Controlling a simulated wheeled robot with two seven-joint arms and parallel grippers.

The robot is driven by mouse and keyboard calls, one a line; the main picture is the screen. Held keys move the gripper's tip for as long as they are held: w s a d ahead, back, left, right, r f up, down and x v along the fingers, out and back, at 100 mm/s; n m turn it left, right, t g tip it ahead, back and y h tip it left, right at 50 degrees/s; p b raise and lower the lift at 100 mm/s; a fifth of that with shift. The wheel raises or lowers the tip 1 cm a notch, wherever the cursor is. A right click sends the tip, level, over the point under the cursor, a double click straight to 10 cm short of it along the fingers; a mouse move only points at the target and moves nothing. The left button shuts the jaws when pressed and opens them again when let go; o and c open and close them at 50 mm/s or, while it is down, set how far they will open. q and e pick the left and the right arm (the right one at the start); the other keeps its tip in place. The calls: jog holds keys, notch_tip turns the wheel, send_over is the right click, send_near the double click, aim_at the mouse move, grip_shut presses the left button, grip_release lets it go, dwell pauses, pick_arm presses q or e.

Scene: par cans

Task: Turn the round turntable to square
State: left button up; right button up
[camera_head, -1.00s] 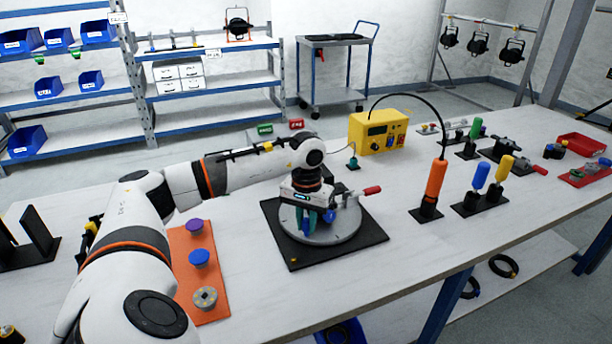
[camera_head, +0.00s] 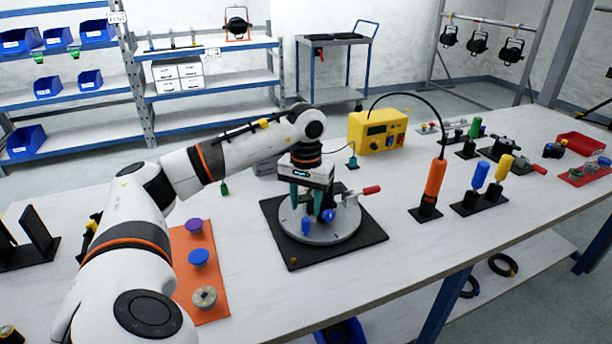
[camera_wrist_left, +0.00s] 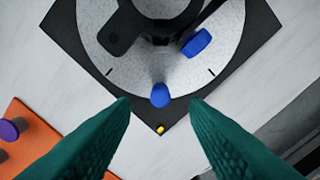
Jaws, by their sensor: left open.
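The round turntable (camera_head: 340,236) is a grey disc on a black square base (camera_head: 293,258). A blue upright peg (camera_head: 305,226) stands near its front rim, and a blue knob (camera_head: 329,216) sits farther right. The left wrist view shows the peg (camera_wrist_left: 160,95), the knob (camera_wrist_left: 197,43), black tick marks on the disc, and a yellow mark (camera_wrist_left: 160,129) at a base corner. My left gripper (camera_head: 306,207) points down above the disc, open, with green fingers. In the wrist view its fingertips (camera_wrist_left: 160,103) appear on either side of the peg, apart from it. The disc's centre is partly hidden.
An orange mat (camera_head: 207,265) with several round knobs lies left of the turntable. A red-handled clamp (camera_head: 371,190) is at the disc's back right. A yellow box (camera_head: 376,133) and an orange-handled tool (camera_head: 435,180) stand farther right. The table's front is clear.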

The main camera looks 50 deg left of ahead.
pick_arm(q)
notch_tip(320, 180, up, 6)
jog(key=shift+r, duration=0.15)
dwell(0.6)
